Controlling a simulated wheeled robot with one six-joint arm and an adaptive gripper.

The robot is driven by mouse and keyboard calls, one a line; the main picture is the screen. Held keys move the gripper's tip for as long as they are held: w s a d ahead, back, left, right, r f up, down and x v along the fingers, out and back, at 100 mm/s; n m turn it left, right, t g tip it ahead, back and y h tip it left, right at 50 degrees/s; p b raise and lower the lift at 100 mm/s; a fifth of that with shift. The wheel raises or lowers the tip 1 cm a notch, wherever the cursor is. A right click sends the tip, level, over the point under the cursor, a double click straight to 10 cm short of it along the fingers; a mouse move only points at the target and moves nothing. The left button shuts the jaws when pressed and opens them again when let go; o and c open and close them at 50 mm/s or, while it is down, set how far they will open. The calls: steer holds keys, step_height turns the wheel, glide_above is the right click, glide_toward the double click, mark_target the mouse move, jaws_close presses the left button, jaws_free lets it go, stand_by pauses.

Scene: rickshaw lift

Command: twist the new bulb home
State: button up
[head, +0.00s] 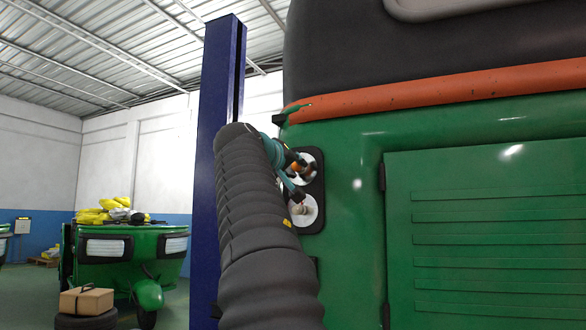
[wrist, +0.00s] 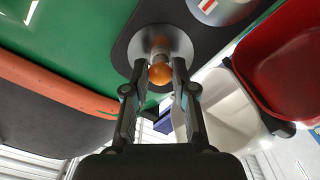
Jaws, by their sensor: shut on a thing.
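An orange bulb (wrist: 160,74) sits between the fingertips of my gripper (wrist: 158,67), in front of the round silver socket dish (wrist: 172,42) in the wrist view. The gripper is shut on the bulb. The bulb's base is hidden, so I cannot tell how deep it sits. In the head view my gripper (head: 294,172) is at the upper socket of the dark lamp panel (head: 316,182) on the green rickshaw (head: 350,215). The orange bulb shows there only in part (head: 296,170).
A lower silver dish (head: 307,212) with a pale centre sits just below. A red bin (wrist: 282,55) and a white bin (wrist: 222,108) are close at the right in the wrist view. A blue post (head: 205,170) stands left of my arm. Another green rickshaw (head: 115,250) is behind.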

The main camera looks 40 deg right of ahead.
steer(key=m, duration=0.4)
steer(key=shift+b, duration=0.4)
steer(key=shift+d+m, duration=0.1)
steer(key=shift+m, duration=0.3)
steer(key=o, duration=0.9)
steer(key=shift+s+d+r, duration=0.1)
steer(key=shift+c, duration=0.8)
steer(key=shift+b+v, duration=0.5)
steer(key=shift+v, duration=0.7)
steer(key=shift+b+v, duration=0.65)
steer(key=shift+v, duration=2.2)
